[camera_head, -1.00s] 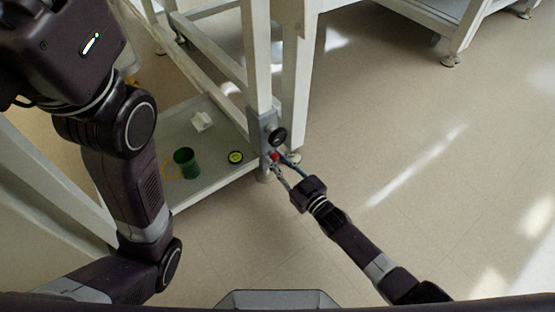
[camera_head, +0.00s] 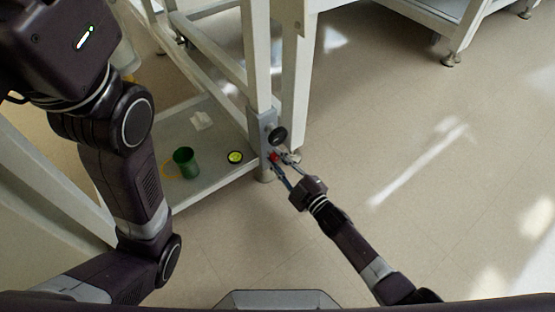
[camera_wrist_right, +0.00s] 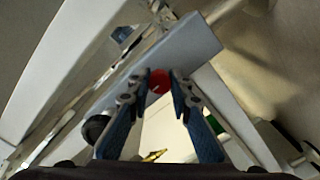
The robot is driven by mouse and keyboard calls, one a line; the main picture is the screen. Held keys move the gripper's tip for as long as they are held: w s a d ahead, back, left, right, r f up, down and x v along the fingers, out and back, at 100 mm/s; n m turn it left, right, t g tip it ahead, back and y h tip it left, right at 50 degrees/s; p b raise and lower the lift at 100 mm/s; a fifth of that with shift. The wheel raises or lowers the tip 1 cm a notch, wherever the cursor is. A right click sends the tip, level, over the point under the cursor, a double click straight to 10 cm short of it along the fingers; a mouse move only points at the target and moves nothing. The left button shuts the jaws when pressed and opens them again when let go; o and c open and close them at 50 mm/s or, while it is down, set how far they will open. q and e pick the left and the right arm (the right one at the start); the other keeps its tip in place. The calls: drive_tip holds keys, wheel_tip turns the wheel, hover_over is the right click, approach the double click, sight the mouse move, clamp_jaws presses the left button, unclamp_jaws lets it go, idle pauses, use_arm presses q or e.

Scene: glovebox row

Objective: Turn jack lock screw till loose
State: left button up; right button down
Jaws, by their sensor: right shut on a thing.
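The red lock screw (camera_head: 273,157) is a small red knob low on the grey jack housing (camera_head: 266,124) at the table leg. It also shows in the right wrist view (camera_wrist_right: 159,79), with a fingertip on each side. My right gripper (camera_head: 279,158) is shut on this red screw, its fingers partly hiding it in the head view. A black round knob (camera_head: 278,135) sits just above the screw on the housing, and shows in the wrist view (camera_wrist_right: 96,127) too. My left arm rises along the left of the head view; its gripper is out of the picture.
A low shelf (camera_head: 215,172) left of the leg holds a green cup (camera_head: 186,162), a yellow-and-black round item (camera_head: 235,157) and a white block (camera_head: 202,120). White frame posts stand behind the jack. The floor (camera_head: 420,150) to the right is clear.

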idle(0.4)
drive_tip(key=c, duration=1.7)
unclamp_jaws()
drive_tip(key=shift+c, duration=0.2)
drive_tip(key=v, duration=1.2)
drive_tip(key=shift+r, duration=0.1)
